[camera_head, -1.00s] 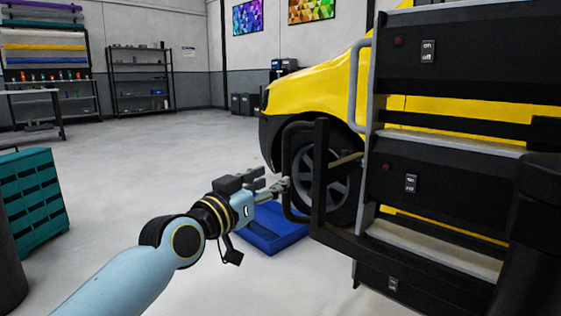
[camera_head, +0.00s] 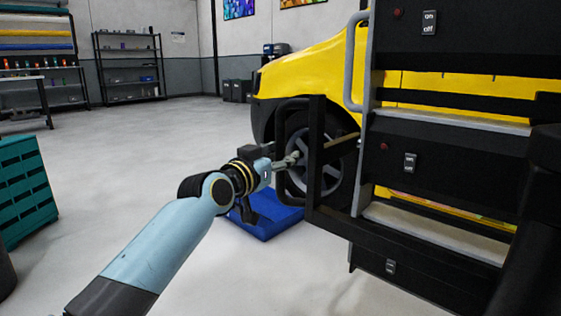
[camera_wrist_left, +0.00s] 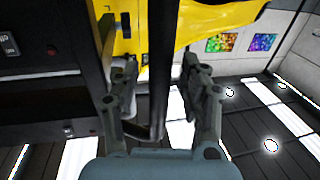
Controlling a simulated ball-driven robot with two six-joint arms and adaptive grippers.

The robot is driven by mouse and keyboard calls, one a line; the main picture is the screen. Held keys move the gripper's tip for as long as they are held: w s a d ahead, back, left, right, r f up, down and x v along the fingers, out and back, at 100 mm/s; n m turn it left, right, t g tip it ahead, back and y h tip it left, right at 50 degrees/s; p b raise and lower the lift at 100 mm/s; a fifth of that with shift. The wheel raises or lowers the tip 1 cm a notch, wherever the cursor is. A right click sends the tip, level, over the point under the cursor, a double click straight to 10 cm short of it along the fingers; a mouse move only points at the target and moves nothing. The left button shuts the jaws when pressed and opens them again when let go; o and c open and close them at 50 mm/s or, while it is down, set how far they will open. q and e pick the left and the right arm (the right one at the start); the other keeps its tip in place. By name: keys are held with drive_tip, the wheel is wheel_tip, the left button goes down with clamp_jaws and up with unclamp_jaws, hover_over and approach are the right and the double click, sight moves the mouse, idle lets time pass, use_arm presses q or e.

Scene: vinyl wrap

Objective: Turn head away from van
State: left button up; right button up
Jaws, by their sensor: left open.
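The yellow van (camera_head: 310,70) stands at the centre and right of the head view, its front wheel (camera_head: 318,160) showing behind a dark metal frame. It also shows at the top of the left wrist view (camera_wrist_left: 205,18). My left gripper (camera_head: 292,160) is at the dark frame (camera_head: 315,150), in front of the wheel. In the left wrist view my left gripper (camera_wrist_left: 155,80) has its two fingers apart, with a dark upright bar (camera_wrist_left: 160,60) showing between them. I cannot tell whether the fingers touch the bar. My right gripper is not in view.
A black stepped unit (camera_head: 440,170) with on/off switches and a grey handrail (camera_head: 352,60) fills the right side. A blue block (camera_head: 265,218) lies by the wheel. A teal crate (camera_head: 25,190) is at left, with shelves (camera_head: 128,70) behind. The floor at centre left is clear.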

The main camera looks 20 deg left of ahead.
use_arm(q)
drive_tip(key=shift+w, duration=0.15)
clamp_jaws()
idle(0.8)
